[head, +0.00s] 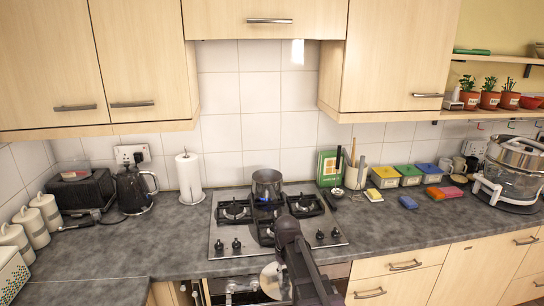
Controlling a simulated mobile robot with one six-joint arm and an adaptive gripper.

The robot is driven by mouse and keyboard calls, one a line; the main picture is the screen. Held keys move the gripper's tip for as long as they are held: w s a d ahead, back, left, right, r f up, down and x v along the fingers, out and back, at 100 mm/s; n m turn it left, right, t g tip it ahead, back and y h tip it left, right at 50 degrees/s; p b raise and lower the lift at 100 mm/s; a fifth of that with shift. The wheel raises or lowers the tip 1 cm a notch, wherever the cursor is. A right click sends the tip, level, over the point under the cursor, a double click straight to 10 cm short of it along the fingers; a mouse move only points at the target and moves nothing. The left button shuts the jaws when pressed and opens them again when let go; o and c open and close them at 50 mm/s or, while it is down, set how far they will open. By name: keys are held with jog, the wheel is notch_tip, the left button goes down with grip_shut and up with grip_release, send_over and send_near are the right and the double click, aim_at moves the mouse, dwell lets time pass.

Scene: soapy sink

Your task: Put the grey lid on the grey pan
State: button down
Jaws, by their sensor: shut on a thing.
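The grey pan (267,182) stands upright on a rear burner of the hob. Its top looks open, and a small blue glow shows under it. A round, shiny grey disc, which looks like the grey lid (270,281), is low in front of the counter edge, well apart from the pan. My dark arm comes up from the bottom and covers the disc's right side. My gripper (284,279) is mostly hidden by the arm; it appears shut on the lid at that side. The exact grip cannot be seen.
The hob (222,244) has black grates around the pan. A paper towel roll (189,176) and kettle (134,189) stand left. A green book (329,167), utensil pot (355,176) and coloured tubs stand right. Wall cupboards overhang both sides. The counter is clear at front left and right.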

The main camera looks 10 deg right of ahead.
jog(key=shift+w, duration=0.25)
jog(key=shift+d+r, duration=0.1)
jog(key=shift+d, duration=0.05)
